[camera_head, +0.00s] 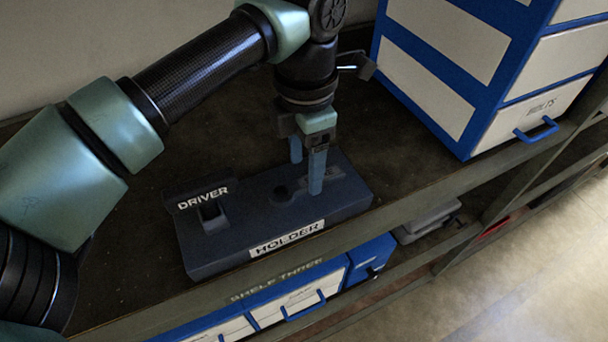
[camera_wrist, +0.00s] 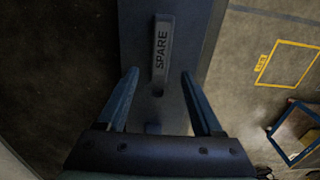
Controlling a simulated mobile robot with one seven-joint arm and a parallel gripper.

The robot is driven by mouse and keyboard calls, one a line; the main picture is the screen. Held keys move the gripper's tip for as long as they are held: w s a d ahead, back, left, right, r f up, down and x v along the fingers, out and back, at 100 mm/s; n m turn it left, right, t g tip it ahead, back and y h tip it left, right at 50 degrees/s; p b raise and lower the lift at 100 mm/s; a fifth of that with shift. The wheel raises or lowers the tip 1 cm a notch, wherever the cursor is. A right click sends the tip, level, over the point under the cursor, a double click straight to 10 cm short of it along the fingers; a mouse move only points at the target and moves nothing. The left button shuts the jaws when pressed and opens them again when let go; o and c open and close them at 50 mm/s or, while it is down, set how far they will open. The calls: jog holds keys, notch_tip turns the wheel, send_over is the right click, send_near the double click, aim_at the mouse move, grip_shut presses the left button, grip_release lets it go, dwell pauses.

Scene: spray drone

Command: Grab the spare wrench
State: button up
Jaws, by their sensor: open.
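A dark blue holder (camera_head: 225,250) labelled HOLDER lies on the shelf; it also shows in the wrist view (camera_wrist: 135,35). A grey raised bar marked SPARE (camera_wrist: 162,50) sits on it, running lengthwise away from me, with a dark hole (camera_wrist: 157,91) at its near end. I cannot tell whether this bar is the wrench itself or a labelled rest; no other wrench shape is clear. My gripper (camera_head: 306,172) points down over the holder's right part. Its two blue fingers are apart and empty, one to each side of the bar in the wrist view (camera_wrist: 159,73).
A raised DRIVER block (camera_head: 202,195) stands on the holder's left end. A blue and white drawer cabinet (camera_head: 440,70) stands close at the right. The shelf's front edge (camera_head: 400,207) runs before the holder. Blue and white bins (camera_head: 300,290) sit on the shelf below.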

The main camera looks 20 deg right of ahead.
aim_at(307, 184)
jog(key=shift+f+p, duration=0.3)
jog(key=shift+f, duration=1.15)
grip_shut()
jog(key=shift+r, duration=0.1)
